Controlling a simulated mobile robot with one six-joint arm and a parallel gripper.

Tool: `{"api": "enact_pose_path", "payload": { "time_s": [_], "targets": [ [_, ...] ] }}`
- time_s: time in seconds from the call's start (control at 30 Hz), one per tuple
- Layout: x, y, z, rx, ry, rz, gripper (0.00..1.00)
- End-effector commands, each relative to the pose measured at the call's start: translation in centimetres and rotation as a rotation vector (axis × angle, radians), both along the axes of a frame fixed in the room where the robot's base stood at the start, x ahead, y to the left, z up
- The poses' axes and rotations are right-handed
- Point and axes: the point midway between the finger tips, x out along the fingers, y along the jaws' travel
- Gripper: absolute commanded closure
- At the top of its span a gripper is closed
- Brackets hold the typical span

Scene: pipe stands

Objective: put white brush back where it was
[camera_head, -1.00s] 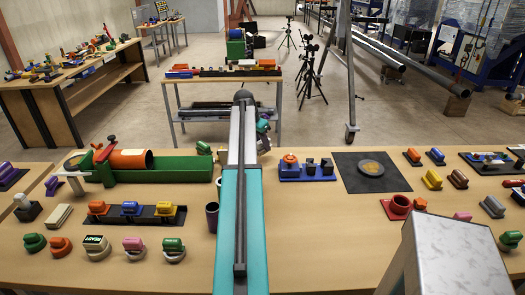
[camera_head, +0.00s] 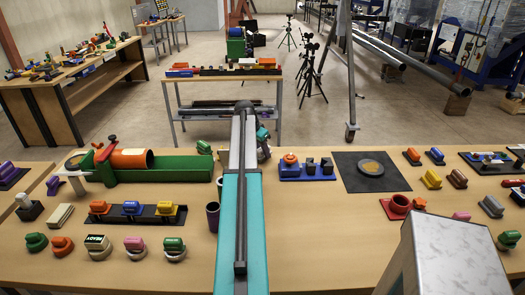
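No white brush can be told for certain. A cream-white block-shaped piece (camera_head: 59,216) lies on the near table (camera_head: 320,235) at the left.
A green trough with an orange pipe (camera_head: 131,159) stands at the back left. A black rack (camera_head: 145,220) holds orange, blue and yellow pieces. A dark cup (camera_head: 213,217) stands close beside my arm. A dark mat (camera_head: 350,185) lies right of a blue tray (camera_head: 293,177). Bare table lies right of my arm.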

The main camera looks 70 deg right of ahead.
Motion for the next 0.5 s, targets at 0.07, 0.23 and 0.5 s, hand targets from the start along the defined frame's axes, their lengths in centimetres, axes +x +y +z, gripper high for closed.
{"api": "enact_pose_path", "payload": {
  "time_s": [0.07,0.23,0.5],
  "targets": [
    [-0.01,0.00,0.01,0.000,0.000,0.000,0.54],
    [-0.02,-0.01,0.03,0.000,0.000,0.000,0.51],
    [-0.03,-0.02,0.40,0.000,0.000,-0.001,0.51]
  ]
}}
